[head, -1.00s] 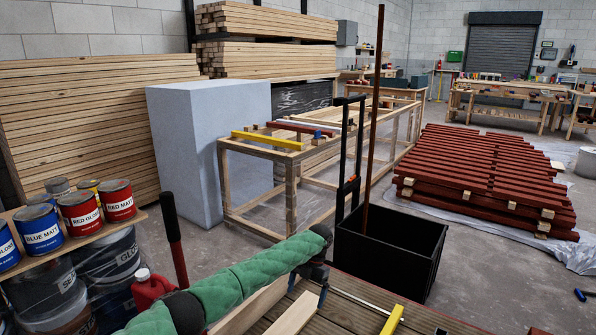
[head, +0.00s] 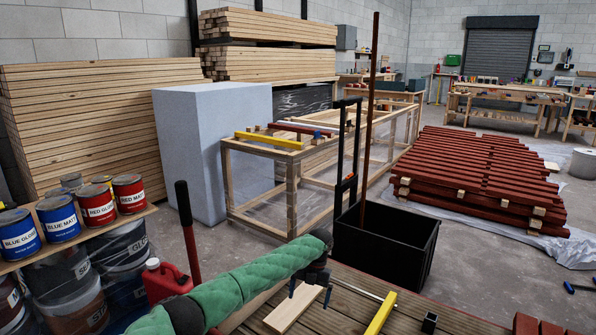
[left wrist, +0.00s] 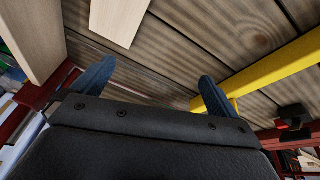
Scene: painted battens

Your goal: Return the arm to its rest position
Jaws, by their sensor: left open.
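My left arm, in a green quilted sleeve, reaches in from the bottom left of the head view. Its gripper (head: 311,291) is above the slatted wooden deck (head: 350,291) and points down. In the left wrist view the two dark blue fingers (left wrist: 155,78) stand well apart, with bare grey-brown planks between them. The gripper is open and empty. A pale wooden board (head: 292,309) lies beside and below it on the deck. A yellow batten (head: 381,313) lies to its right. My right gripper is in neither view.
A black bin (head: 385,250) holding a long brown pole stands just beyond the deck. Paint cans (head: 98,205) crowd a shelf at left, near a red jerrycan (head: 165,282) and a red-and-black handle (head: 188,232). A wooden frame (head: 290,185) stands further back.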

